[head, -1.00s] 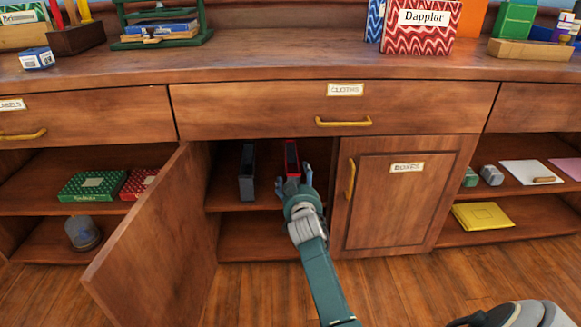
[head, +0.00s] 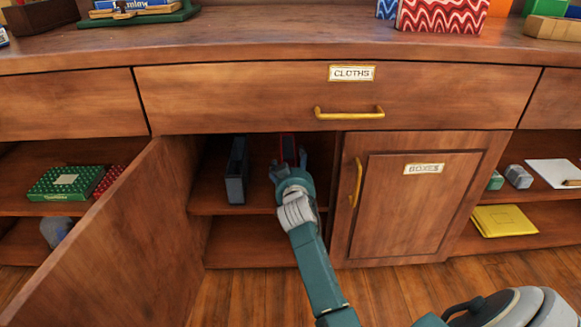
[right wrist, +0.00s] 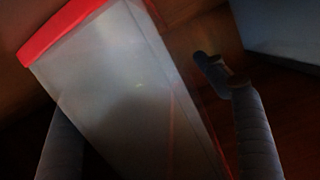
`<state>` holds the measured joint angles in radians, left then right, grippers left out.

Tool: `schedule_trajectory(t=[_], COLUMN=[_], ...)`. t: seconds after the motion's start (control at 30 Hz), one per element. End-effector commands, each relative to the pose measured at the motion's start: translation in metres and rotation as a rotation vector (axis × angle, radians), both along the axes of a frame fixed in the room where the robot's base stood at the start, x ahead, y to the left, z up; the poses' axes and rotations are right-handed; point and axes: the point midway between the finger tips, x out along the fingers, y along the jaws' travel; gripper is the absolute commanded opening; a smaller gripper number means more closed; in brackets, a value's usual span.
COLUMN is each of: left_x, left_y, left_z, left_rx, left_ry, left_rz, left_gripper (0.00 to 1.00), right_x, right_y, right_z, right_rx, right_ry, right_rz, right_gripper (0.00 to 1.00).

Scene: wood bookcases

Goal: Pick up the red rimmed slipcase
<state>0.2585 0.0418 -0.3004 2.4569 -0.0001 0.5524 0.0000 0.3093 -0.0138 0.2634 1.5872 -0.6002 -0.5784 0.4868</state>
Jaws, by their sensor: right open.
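The red rimmed slipcase (head: 288,148) stands upright on the upper shelf inside the open cupboard. In the right wrist view the slipcase (right wrist: 120,85) is a grey case with a bright red rim, and it fills the middle of the picture. My right gripper (head: 288,169) is open in front of it. In the wrist view one finger lies on each side of the slipcase, the right finger (right wrist: 235,100) clearly apart from it. Part of the slipcase is hidden behind my gripper in the head view. My left gripper is not in view.
A dark grey slipcase (head: 237,170) stands to the left on the same shelf. The open cupboard door (head: 120,230) swings out at the left. A closed door (head: 422,205) labelled BOXES is at the right. The CLOTHS drawer (head: 330,97) is shut above.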

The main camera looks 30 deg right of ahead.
Motion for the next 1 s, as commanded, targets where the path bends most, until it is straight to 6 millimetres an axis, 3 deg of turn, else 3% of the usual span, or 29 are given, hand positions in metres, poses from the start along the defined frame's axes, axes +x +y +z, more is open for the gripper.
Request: schedule_trajectory(t=[0.3,0.57,1.0], left_x=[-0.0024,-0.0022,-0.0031], left_y=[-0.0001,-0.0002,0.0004], left_z=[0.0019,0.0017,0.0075], left_rx=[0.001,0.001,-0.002], left_ry=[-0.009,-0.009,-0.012], left_rz=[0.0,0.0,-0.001], left_gripper=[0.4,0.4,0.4], right_x=[0.0003,0.0002,0.0012], right_y=[0.002,0.0018,-0.0003], right_z=[0.0003,-0.0002,0.0081], right_rx=[0.0,0.001,0.0], right_ry=[-0.001,-0.001,-0.002], right_rz=[0.0,0.0,0.0], right_gripper=[0.7,0.19,0.19])
